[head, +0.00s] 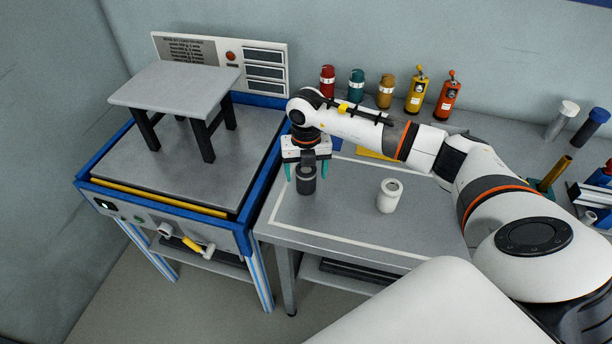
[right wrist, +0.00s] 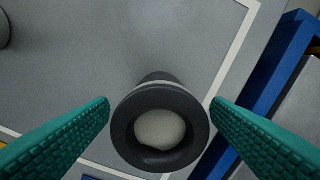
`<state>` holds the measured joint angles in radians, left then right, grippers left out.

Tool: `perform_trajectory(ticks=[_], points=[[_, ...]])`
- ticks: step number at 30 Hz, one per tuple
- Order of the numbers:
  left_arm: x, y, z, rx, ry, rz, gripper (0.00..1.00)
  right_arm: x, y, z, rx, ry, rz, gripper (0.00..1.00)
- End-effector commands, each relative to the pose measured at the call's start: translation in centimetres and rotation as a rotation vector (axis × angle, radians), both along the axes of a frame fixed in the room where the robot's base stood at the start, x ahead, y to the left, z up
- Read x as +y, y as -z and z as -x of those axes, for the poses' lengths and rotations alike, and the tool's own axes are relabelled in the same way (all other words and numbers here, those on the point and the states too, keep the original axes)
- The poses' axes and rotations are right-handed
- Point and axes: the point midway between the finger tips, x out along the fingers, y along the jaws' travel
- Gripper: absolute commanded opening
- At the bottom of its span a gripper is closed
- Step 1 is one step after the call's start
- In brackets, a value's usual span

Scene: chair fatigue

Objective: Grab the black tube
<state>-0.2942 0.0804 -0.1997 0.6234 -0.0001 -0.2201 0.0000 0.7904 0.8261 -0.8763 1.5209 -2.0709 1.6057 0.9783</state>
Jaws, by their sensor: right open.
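The black tube (head: 306,183) stands upright near the left edge of the grey workbench (head: 345,228). In the right wrist view, the black tube (right wrist: 160,162) shows from above as a dark ring with a pale, round inside. My right gripper (head: 306,172) is over the tube, pointing down, with its green fingers on either side. In the right wrist view the fingers of my right gripper (right wrist: 160,135) are apart, with the tube between them and small gaps showing. The left gripper does not show.
A white tube (head: 389,197) stands to the right on the same bench. Coloured bottles and a yellow canister (head: 417,92) line the back. A blue-framed test stand (head: 180,195) with a small grey table (head: 175,88) adjoins on the left.

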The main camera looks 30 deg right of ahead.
Motion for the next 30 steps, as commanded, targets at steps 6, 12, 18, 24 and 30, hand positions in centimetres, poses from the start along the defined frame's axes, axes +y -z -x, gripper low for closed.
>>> perform_trajectory(ticks=[6, 12, 18, 24, 30], points=[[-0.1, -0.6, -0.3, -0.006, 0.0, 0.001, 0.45, 0.0, 2.3, 0.0, 0.0, 0.0, 0.0, 0.72], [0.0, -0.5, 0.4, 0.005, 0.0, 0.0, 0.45, 0.0, 2.5, 0.0, -0.001, -0.001, 0.0, 0.72], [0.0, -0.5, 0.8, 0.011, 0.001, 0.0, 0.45, 0.0, 2.4, 0.0, -0.001, 0.0, 0.0, 0.46], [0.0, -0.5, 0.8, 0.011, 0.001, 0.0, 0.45, 0.0, 2.4, 0.0, -0.001, 0.0, 0.0, 0.23], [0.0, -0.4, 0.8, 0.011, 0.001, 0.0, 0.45, 0.0, 2.2, -0.1, -0.003, 0.0, -0.001, 0.23]])
